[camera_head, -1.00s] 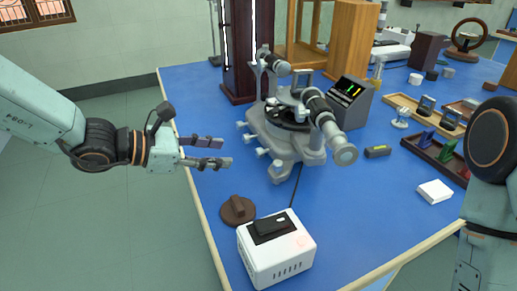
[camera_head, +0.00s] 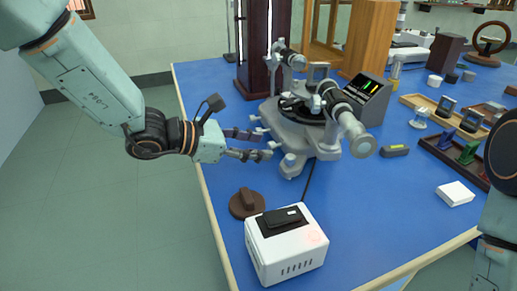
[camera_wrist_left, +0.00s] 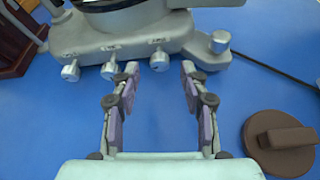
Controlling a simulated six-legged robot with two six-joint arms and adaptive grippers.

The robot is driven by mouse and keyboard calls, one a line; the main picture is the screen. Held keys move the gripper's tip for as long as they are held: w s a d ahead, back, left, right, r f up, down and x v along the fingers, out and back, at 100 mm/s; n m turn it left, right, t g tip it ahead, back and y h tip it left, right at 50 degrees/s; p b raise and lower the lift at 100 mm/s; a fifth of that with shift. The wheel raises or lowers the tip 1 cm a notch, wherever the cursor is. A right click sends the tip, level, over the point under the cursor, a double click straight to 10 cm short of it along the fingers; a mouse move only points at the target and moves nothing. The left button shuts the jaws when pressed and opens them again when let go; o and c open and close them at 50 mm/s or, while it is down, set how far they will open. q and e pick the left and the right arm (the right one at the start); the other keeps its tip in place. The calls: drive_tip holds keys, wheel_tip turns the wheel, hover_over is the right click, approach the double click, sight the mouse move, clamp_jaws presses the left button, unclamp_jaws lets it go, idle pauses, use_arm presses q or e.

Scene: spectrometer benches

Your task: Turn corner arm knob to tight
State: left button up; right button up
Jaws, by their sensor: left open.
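The grey spectrometer (camera_head: 325,148) stands on the blue bench, and its base (camera_wrist_left: 135,38) shows in the left wrist view. Silver knobs line the base's near edge: a left one (camera_wrist_left: 71,71), a middle one (camera_wrist_left: 110,69) and a right one (camera_wrist_left: 160,61). Another knob (camera_wrist_left: 219,41) sits on the rounded corner foot. Small labels above the row are unreadable, so I cannot tell which is the corner arm knob. My left gripper (camera_head: 264,145) is open and empty at the base's near left side. Its fingertips (camera_wrist_left: 160,80) lie either side of the row's right knob, just short of it.
A brown round block with a raised bar (camera_head: 246,203) and a white box with a black top (camera_head: 288,250) stand in front of the spectrometer. A black cable (camera_wrist_left: 275,70) runs from the base. Trays (camera_head: 455,155) lie to the right. A dark wooden post (camera_head: 263,45) stands behind.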

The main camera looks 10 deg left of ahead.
use_arm(q)
drive_tip(key=shift+w+d+f, duration=0.3)
drive_tip(key=shift+w+d, duration=0.05)
drive_tip(key=shift+d, duration=0.05)
drive_tip(key=shift+r, duration=0.1)
drive_tip(key=shift+s, duration=0.1)
drive_tip(key=shift+c, duration=0.5)
drive_tip(key=shift+c, duration=1.3)
clamp_jaws()
